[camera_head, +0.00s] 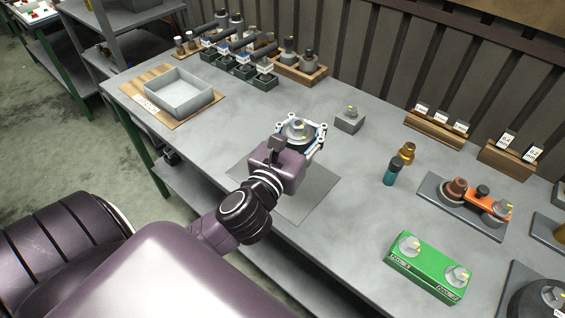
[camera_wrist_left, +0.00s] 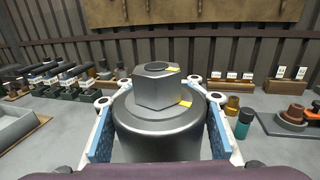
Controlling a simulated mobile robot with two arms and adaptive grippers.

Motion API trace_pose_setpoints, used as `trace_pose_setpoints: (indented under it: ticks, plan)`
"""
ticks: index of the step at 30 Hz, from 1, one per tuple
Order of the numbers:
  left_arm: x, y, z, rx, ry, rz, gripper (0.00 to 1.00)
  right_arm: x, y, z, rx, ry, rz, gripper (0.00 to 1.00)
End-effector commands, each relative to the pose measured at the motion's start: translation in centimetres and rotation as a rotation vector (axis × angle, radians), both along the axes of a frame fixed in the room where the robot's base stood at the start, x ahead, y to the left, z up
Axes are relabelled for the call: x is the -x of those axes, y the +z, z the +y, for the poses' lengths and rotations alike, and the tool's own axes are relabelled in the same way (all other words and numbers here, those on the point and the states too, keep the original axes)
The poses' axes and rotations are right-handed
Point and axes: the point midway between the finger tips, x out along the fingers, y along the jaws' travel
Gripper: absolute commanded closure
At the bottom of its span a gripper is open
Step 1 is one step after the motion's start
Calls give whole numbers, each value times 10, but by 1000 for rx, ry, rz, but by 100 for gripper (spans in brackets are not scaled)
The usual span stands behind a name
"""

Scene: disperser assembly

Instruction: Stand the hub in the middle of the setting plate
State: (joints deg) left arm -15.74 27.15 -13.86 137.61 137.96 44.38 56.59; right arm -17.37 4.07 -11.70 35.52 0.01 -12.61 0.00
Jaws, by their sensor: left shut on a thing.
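The hub (camera_head: 299,130) is a grey metal cylinder with a hexagonal top and yellow marks. My left gripper (camera_head: 303,133) is shut around its sides. In the left wrist view the hub (camera_wrist_left: 160,120) stands upright between the two blue-padded fingers (camera_wrist_left: 160,130). A flat, dark grey square (camera_head: 313,190), which looks like the setting plate, lies on the table below and nearer than the hub. My gripper and forearm hide part of it. The gap under the hub cannot be judged. My right gripper is not in view.
A grey block (camera_head: 348,122) with a yellow-marked top stands just right of the hub. A grey tray (camera_head: 180,108) is at left. A teal bottle (camera_head: 390,174), a green box (camera_head: 430,270) and a plate with an orange part (camera_head: 484,203) are at right. Racks line the back.

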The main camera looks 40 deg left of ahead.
Motion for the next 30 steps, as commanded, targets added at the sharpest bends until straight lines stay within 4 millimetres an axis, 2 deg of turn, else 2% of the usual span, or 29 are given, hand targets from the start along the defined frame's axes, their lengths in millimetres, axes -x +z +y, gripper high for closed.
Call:
trace_pose_setpoints:
  ticks: [3, 6, 10, 13, 17, 30]
  plan:
    - [-22, 19, 34, -8, 66, -17, 100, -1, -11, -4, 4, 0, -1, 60]
    - [-33, 30, 56, -4, 116, -14, 100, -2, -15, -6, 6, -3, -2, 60]
    - [-41, 41, 76, 0, 159, -9, 100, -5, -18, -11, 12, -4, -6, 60]
    - [-43, 39, 82, 3, 174, -4, 100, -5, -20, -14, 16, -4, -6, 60]
    - [-43, 17, 84, 3, 178, 3, 100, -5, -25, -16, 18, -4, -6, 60]
    - [-44, -84, 82, 2, 176, 0, 100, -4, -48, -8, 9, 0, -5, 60]
